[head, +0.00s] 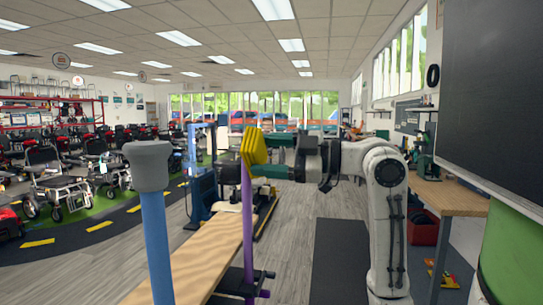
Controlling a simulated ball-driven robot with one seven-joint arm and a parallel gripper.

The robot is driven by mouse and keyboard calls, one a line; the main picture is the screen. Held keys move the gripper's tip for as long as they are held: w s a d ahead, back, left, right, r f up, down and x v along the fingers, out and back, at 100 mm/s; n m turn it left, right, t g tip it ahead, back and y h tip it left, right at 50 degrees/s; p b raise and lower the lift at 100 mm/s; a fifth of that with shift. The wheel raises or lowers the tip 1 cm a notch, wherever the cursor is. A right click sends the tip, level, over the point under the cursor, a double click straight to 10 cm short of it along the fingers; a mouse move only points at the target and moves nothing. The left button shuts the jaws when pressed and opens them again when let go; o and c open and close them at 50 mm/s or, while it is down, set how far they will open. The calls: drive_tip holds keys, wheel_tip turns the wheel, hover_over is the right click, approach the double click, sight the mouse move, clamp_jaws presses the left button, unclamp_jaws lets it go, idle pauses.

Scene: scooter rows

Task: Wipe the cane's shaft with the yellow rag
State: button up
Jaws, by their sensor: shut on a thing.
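The yellow rag (255,145) shows in the head view as a folded, upright pad near the middle. My gripper (268,157) reaches in from the right and is shut on the rag. A purple shaft (248,225) stands upright just below and behind the rag, which hides its top; I cannot tell whether they touch. Black clamp-like parts sit low on this shaft. A blue shaft (156,240) with a grey handle (149,165) stands upright nearer, at the left, apart from the rag. I cannot tell for certain which shaft is the cane.
A wooden bench top (195,262) runs between the two shafts. Scooters and wheelchairs (52,180) stand in rows at the left. A wooden workbench (447,196) and a dark panel (490,85) are at the right. Grey floor (290,235) is open in the middle.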

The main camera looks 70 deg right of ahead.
sight(267, 152)
drive_tip(key=shift+w, duration=0.25)
drive_tip(key=shift+w+d+b, duration=0.1)
drive_tip(key=shift+d+b, duration=0.25)
drive_tip(key=shift+d, duration=1.6)
drive_tip(key=shift+w, duration=0.1)
drive_tip(key=shift+a, duration=0.1)
drive_tip(key=shift+a+b, duration=0.4)
drive_tip(key=shift+a, duration=1.55)
drive_tip(key=s, duration=0.6)
drive_tip(key=shift+d, duration=0.25)
